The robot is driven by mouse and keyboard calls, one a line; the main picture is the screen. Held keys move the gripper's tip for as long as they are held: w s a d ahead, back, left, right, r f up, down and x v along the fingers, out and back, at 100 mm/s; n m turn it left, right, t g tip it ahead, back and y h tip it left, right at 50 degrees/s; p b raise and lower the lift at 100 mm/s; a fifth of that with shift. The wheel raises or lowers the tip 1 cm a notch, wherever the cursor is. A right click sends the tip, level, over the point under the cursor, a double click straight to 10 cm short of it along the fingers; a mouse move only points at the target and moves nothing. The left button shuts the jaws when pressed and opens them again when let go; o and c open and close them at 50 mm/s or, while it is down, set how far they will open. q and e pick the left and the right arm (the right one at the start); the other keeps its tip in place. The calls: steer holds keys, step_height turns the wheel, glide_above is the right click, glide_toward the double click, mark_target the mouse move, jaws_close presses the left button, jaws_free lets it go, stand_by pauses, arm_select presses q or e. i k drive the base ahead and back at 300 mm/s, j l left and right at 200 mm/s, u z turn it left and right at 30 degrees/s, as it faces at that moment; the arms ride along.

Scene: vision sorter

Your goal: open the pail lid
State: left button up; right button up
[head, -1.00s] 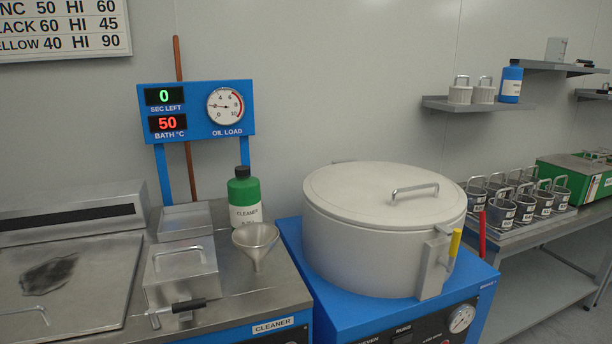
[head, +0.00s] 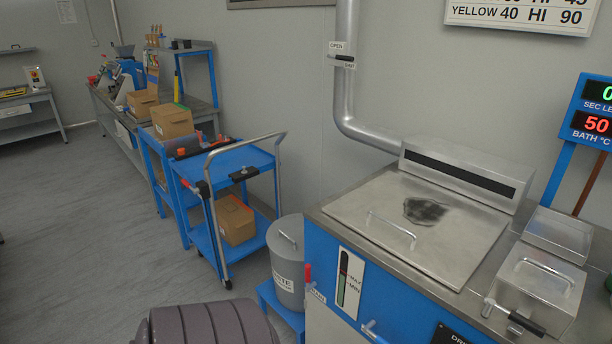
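A grey pail (head: 290,290) with a partly hidden label stands low in the middle of the head view, on a blue stand beside the blue-fronted bath cabinet. Its grey lid (head: 283,238) is on top and looks shut, with a small metal bail handle. The pail's right side is partly hidden by the cabinet. Neither of my grippers is in view.
A steel bath cover (head: 345,207) with a handle lies on the cabinet right of the pail. A red lever (head: 308,275) sticks up close to the pail. A blue cart (head: 225,170) with a box stands behind. Open floor (head: 70,230) lies to the left.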

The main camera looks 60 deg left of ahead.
mark_target(284, 238)
steer(key=u, duration=1.95)
